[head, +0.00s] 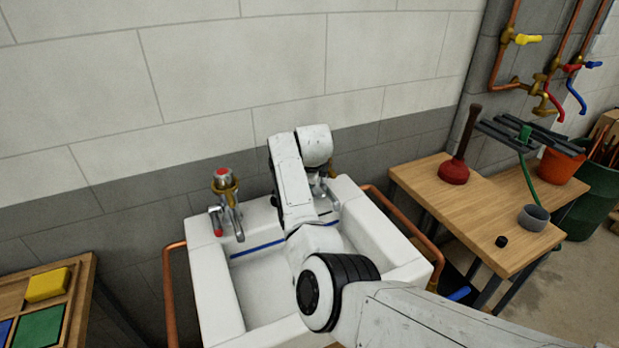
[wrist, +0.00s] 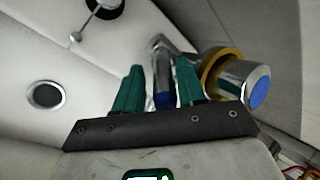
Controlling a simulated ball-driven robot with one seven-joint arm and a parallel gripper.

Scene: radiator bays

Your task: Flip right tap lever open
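The right tap (wrist: 222,72) shows in the wrist view as a chrome body with a brass collar and a blue-capped end. Its chrome lever (wrist: 162,75) has a blue tip that lies between the two green fingers of my gripper (wrist: 158,66). The fingers stand apart on either side of the lever, with a narrow gap visible on the left. In the head view my arm hides most of the right tap and my gripper; only a little chrome (head: 329,187) shows beside the arm.
The left tap (head: 228,200) with red marks stands on the white sink (head: 215,300). Copper pipes (head: 170,300) run at both sides. A wooden bench (head: 425,185) with a plunger (head: 456,160) and grey cup (head: 533,217) is to the right. A tray (head: 75,285) is at lower left.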

